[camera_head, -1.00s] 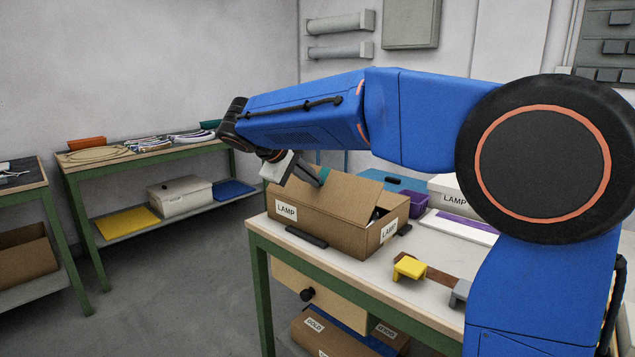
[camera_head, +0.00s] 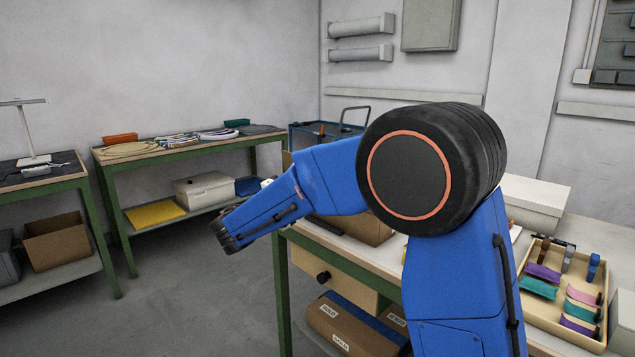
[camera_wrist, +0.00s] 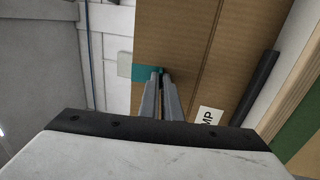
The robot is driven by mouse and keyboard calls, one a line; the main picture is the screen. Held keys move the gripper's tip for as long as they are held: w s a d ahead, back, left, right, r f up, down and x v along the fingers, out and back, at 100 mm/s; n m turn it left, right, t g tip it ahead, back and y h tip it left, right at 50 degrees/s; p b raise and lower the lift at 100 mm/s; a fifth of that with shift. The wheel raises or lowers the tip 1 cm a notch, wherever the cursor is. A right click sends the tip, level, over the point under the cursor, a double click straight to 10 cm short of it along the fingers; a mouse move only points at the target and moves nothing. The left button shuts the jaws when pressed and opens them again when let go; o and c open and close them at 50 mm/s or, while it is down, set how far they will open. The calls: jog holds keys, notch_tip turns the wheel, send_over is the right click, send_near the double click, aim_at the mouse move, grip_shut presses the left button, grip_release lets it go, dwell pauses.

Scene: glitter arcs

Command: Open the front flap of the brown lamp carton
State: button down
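The brown lamp carton (camera_head: 368,230) is on the workbench, mostly hidden behind my arm in the head view. In the wrist view its cardboard (camera_wrist: 185,40) fills the middle, with creases running along it and part of the white label (camera_wrist: 208,121) showing. A teal tab (camera_wrist: 140,78) sits at the left edge of the cardboard. My gripper (camera_wrist: 160,74) has its two fingers close together with the tips at this tab; they look shut on it. In the head view the fingers are hidden by my arm. How far the flap is open cannot be told.
A dark bar (camera_wrist: 256,88) lies beside the carton near the bench edge. A tray of coloured pieces (camera_head: 527,310) and a pale box (camera_head: 535,203) are on the bench to the right. Another carton (camera_head: 345,325) is below. The floor (camera_head: 200,300) at left is clear.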

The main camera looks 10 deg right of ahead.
jog(key=shift+s+a+f+t+h, duration=0.25)
jog(key=shift+a+f+t+h, duration=0.1)
jog(key=shift+f+t+h, duration=0.3)
jog(key=shift+r, duration=0.1)
jog(key=c, duration=2)
grip_release()
